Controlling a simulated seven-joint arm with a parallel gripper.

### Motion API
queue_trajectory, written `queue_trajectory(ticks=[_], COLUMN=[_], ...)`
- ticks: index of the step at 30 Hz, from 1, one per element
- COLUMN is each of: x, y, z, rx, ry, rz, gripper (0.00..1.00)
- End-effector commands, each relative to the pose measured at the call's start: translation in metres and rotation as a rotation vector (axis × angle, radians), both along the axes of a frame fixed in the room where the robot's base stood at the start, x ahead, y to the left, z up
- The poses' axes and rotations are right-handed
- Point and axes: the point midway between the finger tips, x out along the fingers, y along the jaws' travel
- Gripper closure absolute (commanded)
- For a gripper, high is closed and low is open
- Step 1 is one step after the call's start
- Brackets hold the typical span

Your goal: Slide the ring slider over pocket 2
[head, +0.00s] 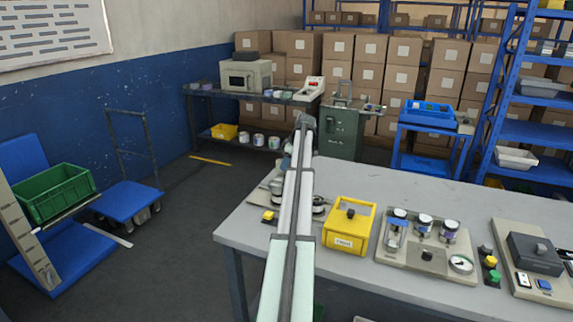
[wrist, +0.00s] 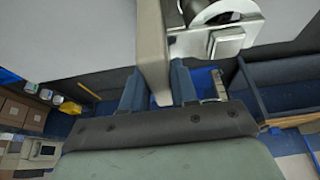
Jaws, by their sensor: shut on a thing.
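In the wrist view my gripper (wrist: 157,85) has its two blue-grey fingers on either side of a beige bar (wrist: 152,45), shut on it. Right beside the bar is a pale metal block with a round ring-like part (wrist: 222,20), cut off by the top edge. I cannot tell whether the bar belongs to the ring slider. In the head view my arm reaches over the left end of the table and hides my gripper. Small round metal parts (head: 319,206) and a beige base (head: 262,197) show beside the arm there. Pocket 2 cannot be made out.
Farther right are a panel with several jars (head: 425,250), stacked buttons (head: 490,262) and a dark-topped device (head: 535,252). Open floor lies left of the table.

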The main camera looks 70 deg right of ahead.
Motion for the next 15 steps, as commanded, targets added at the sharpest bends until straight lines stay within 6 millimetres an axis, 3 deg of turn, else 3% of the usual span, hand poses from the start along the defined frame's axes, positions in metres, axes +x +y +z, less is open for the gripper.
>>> queue_trajectory(ticks=[8, 15], x=[-0.005, -0.048], y=[0.0, 0.0], z=[0.0, 0.0], rx=[-0.001, -0.001], ry=[0.0, 0.0], rz=[-0.001, -0.004], gripper=[1.0, 1.0])
